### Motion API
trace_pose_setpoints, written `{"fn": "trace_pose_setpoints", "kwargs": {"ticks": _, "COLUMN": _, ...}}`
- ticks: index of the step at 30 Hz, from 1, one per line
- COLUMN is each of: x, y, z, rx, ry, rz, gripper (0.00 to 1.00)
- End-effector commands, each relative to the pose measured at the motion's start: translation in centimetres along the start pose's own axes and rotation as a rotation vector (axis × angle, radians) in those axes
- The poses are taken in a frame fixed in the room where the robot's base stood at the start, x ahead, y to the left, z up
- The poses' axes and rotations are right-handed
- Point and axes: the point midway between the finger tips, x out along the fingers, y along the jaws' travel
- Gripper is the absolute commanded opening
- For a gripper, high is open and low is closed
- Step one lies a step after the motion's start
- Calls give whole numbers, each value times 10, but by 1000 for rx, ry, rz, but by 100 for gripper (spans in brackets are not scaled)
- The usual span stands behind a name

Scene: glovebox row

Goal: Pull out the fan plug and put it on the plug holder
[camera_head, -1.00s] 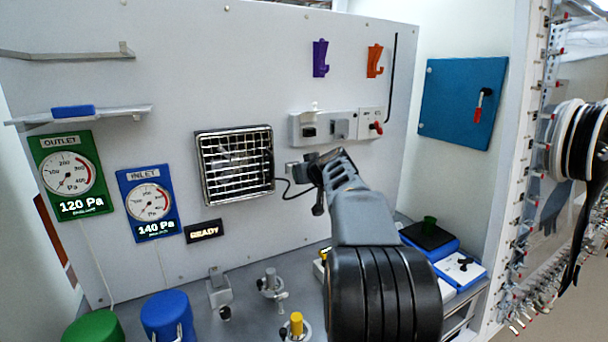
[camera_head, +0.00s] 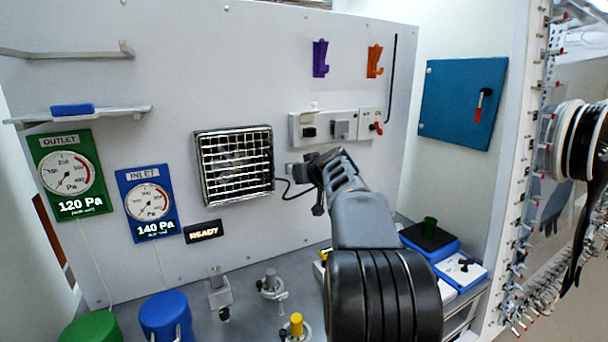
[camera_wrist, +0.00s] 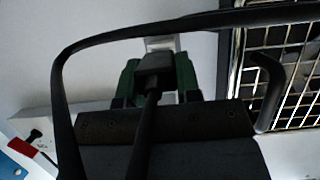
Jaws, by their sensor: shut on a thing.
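The fan plug (camera_wrist: 153,68) is black, with its cord running toward the camera in the wrist view. My gripper (camera_wrist: 159,66) has its green fingers shut on it from both sides. A pale grey block (camera_head: 292,169) on the wall, just right of the fan, looks like the plug holder. It also shows directly beyond the plug in the wrist view (camera_wrist: 160,43). My gripper (camera_head: 306,172) is right at this block in the head view. I cannot tell whether the plug is seated in it. The black cord (camera_head: 285,192) loops from the fan (camera_head: 235,163) to my gripper.
A socket panel (camera_head: 323,122) with a red switch (camera_head: 377,128) is above my gripper. Purple (camera_head: 320,58) and orange (camera_head: 374,60) hooks hang higher. Valves (camera_head: 270,285) stand on the bench below. The wall between the fan and socket panel is otherwise clear.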

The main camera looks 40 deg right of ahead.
Motion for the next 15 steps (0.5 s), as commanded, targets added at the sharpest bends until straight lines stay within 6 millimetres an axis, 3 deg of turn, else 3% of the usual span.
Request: {"fn": "trace_pose_setpoints", "kwargs": {"ticks": 15, "x": 8, "y": 0, "z": -4, "rx": 0, "ry": 0, "rz": -1, "gripper": 3}}
